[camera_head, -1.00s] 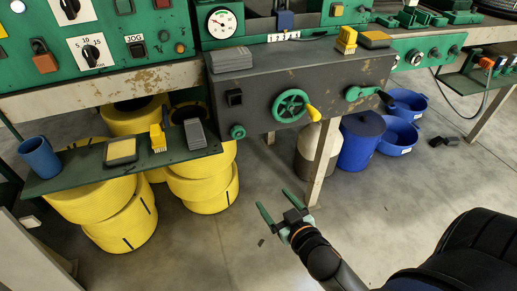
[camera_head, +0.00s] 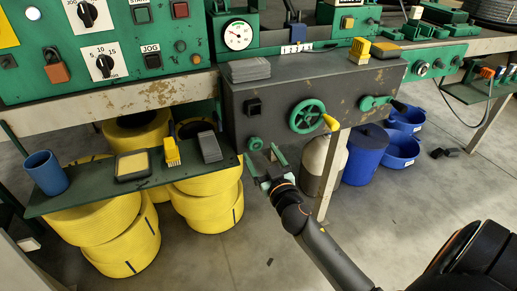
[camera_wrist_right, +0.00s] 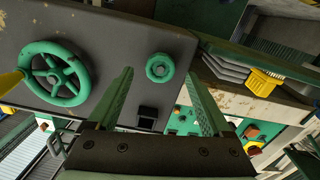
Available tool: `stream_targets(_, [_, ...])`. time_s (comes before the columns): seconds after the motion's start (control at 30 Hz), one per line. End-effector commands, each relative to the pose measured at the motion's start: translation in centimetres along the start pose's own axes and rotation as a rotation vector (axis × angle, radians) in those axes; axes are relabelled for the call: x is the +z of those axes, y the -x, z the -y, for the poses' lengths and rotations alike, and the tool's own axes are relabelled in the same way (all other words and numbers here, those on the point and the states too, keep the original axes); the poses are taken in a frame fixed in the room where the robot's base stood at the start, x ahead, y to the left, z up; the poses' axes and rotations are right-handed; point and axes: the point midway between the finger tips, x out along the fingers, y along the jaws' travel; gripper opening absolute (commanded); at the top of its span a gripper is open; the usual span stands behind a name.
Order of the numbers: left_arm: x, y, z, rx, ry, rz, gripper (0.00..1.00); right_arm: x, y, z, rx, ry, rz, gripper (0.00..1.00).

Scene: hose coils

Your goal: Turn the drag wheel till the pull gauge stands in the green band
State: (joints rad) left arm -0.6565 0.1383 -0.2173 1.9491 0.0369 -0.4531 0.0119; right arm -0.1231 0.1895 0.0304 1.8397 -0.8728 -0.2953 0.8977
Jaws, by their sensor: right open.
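A large green spoked handwheel (camera_head: 308,116) with a yellow handle (camera_head: 330,122) is on the front of the dark grey box. It also shows at left in the right wrist view (camera_wrist_right: 54,76). A smaller green knob (camera_head: 254,144) sits lower left on the same face; the right wrist view shows it (camera_wrist_right: 160,68) between the finger lines. Which one is the drag wheel I cannot tell. My right gripper (camera_head: 263,158) is open and empty, in front of and just below the knob. My left gripper is out of view.
A green crank (camera_head: 373,102) is at the box's right. A green shelf (camera_head: 92,198) with a blue cup (camera_head: 45,172), a yellow brush (camera_head: 171,152) and pads juts out at left. Yellow hose coils (camera_head: 120,240) and blue tubs (camera_head: 400,148) are below.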

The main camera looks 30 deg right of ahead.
Motion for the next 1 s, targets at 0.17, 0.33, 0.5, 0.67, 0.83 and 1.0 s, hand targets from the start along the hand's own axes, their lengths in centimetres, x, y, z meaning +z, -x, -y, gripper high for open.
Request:
stream_targets(0.17, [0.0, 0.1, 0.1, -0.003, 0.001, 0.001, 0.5, 0.0, -1.9, 0.0, -0.001, 0.001, -0.001, 0.84])
stream_targets(0.33, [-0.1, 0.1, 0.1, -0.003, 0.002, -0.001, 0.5, 0.0, -2.5, 0.0, -0.001, 0.001, 0.0, 0.84])
stream_targets(0.5, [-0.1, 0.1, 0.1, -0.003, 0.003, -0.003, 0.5, 0.0, -2.6, 0.0, -0.001, 0.0, 0.001, 0.84])
stream_targets(0.67, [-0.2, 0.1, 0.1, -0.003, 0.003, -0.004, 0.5, 0.0, -2.5, 0.0, -0.001, 0.0, 0.001, 0.74])
stream_targets(0.83, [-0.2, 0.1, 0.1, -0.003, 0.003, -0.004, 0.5, 0.0, -2.5, 0.0, -0.001, 0.0, 0.001, 0.55])
stream_targets(1.0, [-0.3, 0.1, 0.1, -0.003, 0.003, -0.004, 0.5, 0.0, -2.5, 0.0, -0.001, 0.0, 0.001, 0.35])
